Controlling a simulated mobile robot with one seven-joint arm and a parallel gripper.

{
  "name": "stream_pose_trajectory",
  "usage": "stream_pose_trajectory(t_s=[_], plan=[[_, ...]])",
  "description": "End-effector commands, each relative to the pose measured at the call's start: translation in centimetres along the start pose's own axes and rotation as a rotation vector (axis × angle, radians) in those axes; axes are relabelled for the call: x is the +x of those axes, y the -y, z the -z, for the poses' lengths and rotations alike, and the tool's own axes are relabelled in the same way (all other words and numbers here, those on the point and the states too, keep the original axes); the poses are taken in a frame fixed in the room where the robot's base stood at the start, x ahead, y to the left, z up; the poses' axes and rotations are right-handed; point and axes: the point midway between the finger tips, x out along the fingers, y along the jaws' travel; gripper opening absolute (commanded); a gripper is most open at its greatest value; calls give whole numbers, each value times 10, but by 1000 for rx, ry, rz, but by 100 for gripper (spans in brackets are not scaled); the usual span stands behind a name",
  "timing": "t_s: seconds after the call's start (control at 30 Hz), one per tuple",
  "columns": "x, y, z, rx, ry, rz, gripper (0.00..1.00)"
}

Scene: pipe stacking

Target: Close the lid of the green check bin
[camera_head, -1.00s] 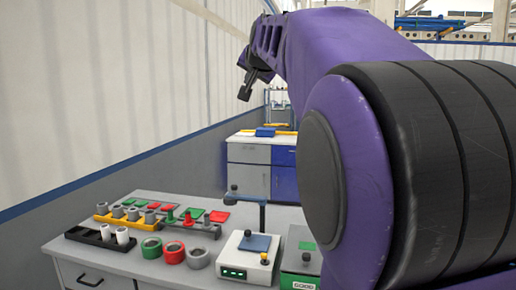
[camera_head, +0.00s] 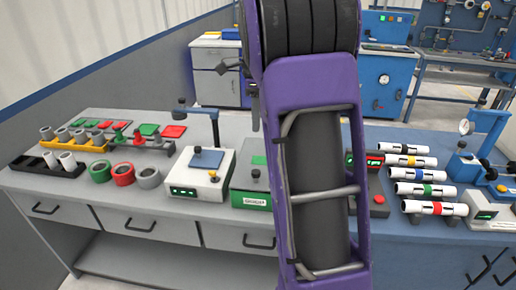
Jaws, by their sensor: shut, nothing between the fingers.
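The green check bin (camera_head: 250,198) stands on the grey bench, right of a white device. It is a green box with a "GOOD" label on its front and a dark knob near its top. My arm covers its right side, and I cannot tell how its lid stands. My purple and black arm fills the middle of the head view. A small dark end part of mine shows at the arm's upper left, but my gripper's fingers are hidden behind the arm.
A white device (camera_head: 203,185) with a post stands just left of the bin. Green, red and grey rings (camera_head: 124,174) and pipe racks lie further left. Striped white pipes (camera_head: 412,175) and a red-topped device (camera_head: 375,190) stand right of my arm.

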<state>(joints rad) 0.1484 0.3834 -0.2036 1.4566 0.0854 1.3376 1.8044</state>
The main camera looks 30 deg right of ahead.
Motion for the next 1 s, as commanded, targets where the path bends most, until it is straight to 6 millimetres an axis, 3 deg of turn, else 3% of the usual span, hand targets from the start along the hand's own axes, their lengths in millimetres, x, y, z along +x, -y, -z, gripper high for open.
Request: stream_pose_trajectory(t_s=[0.17,0.6,0.8,1.0], plan=[[24,-1,0,3,-1,-6,0],[113,0,1,2,-1,-4,0],[134,0,0,1,0,-2,0],[138,0,0,1,0,0,0]])
